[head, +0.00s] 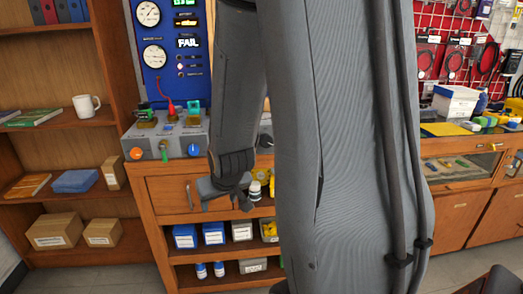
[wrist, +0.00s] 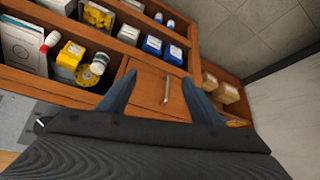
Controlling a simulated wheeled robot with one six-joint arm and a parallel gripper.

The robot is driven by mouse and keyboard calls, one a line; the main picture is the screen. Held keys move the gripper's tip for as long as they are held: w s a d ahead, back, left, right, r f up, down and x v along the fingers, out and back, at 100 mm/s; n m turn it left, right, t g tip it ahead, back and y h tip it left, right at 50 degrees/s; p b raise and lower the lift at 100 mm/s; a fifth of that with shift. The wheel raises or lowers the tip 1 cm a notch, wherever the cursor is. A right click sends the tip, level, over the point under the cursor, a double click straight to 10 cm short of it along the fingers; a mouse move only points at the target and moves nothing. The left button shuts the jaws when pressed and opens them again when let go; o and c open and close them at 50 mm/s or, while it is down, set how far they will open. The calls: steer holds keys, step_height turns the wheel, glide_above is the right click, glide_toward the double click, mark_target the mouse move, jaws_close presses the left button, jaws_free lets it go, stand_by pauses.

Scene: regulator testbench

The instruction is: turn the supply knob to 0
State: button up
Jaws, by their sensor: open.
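The grey regulator bench (head: 170,138) stands on a wooden cabinet in the head view. Its front carries an orange knob (head: 137,153), a green lever-like part (head: 164,151) and a blue knob (head: 194,150). I cannot read which one is labelled supply, nor any scale. A blue panel (head: 170,55) behind it has two round gauges and a display reading FAIL. My gripper (head: 225,205) is open and empty, below and right of the blue knob, in front of the cabinet.
A drawer handle (wrist: 167,90) shows between the fingers. Open shelves below hold blue boxes (head: 185,236) and bottles. A bookshelf with a white mug (head: 86,106) stands left. My arm hides the middle of the head view. A counter with tools (head: 465,128) is at right.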

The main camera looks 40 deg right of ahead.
steer(key=w+d+m+t+h+b, duration=0.25)
steer(key=w+d+t, duration=0.3)
steer(key=d, duration=0.65)
steer(key=t+h+b, duration=0.3)
steer(key=t+h, duration=0.1)
steer(key=h, duration=0.1)
glide_toward(267, 143)
steer(key=x, duration=0.3)
steer(key=shift+m+g, duration=0.25)
steer(key=shift+m, duration=0.2)
steer(key=x, duration=0.6)
steer(key=shift+w+d+p, duration=0.15)
steer(key=shift+w+p, duration=0.1)
steer(key=shift+p, duration=0.1)
steer(key=c, duration=1.1)
